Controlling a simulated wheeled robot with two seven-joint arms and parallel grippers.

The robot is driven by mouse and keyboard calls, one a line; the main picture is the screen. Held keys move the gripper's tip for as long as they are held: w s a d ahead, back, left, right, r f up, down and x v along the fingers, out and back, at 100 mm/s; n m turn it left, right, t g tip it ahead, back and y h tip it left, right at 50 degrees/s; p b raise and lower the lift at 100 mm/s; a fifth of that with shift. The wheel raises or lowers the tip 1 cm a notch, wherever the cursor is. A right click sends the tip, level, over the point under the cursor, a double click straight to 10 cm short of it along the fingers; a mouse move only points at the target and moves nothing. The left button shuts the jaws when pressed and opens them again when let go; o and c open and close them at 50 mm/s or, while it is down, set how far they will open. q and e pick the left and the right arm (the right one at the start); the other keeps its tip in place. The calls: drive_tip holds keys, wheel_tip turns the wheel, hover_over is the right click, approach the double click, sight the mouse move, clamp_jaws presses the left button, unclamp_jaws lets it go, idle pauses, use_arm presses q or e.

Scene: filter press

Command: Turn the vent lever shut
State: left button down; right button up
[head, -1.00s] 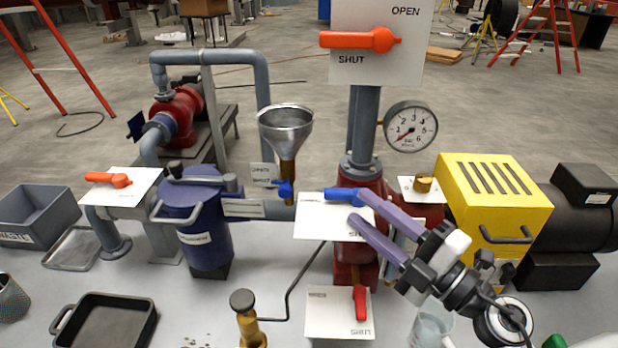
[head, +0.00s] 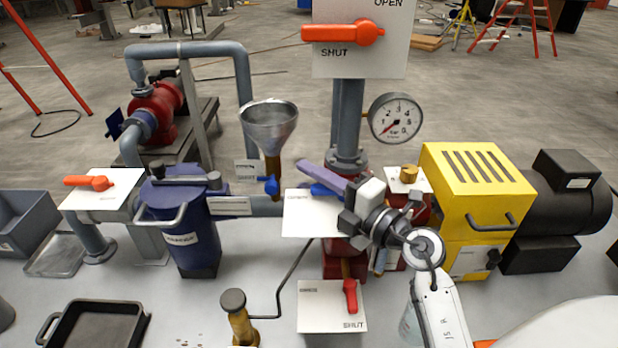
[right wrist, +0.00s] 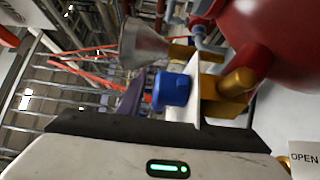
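A blue lever (head: 327,190) sits on a white plate (head: 303,222) in the middle of the head view; the plate's label is too small to read. In the right wrist view the blue lever (right wrist: 172,89) is close, beside a purple finger. My right gripper (head: 305,169) reaches in from the right along the blue lever. Only one purple finger shows clearly; the other is hidden, so its grip cannot be told. Which lever is the vent lever cannot be read. My left gripper is out of view.
Other levers are the orange one (head: 343,34) above, the orange one (head: 90,183) at left, the red one (head: 350,296) below and a small blue one (head: 271,186) under the funnel (head: 269,124). A gauge (head: 395,118) and yellow housing (head: 480,190) stand right.

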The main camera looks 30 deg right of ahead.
drive_tip(key=shift+w+a, duration=0.1)
drive_tip(key=shift+w, duration=0.2)
clamp_jaws()
